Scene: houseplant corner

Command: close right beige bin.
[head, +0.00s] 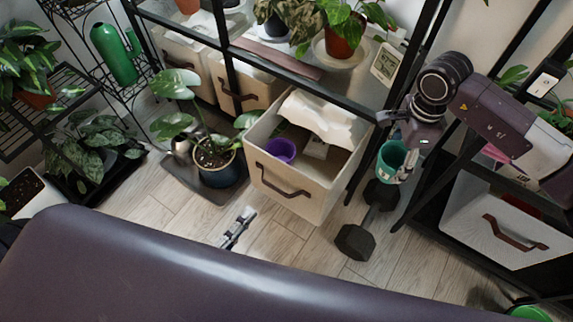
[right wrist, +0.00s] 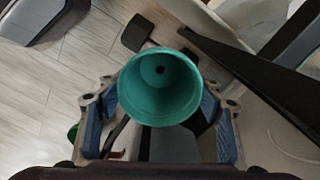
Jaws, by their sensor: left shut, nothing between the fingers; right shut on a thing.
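The right beige bin (head: 281,204) with a brown handle is pulled out from under the black shelf. Its top is open, and a purple pot (head: 281,150) and white, paper-like material (head: 325,115) show inside. My left gripper (head: 239,228) is shut and empty, in front of the bin and a little to its left, apart from it. My right gripper (head: 399,163) is to the right of the bin, shut on a teal pot (head: 391,154). In the right wrist view the empty-looking teal pot (right wrist: 160,87) sits between both fingers.
Another beige bin (head: 240,87) sits further back at left. A potted plant (head: 221,172) stands close left of the open bin. A dark dumbbell (head: 356,241) lies on the floor at right. A pale bin (head: 490,225) sits in the right rack. My purple body covers the front.

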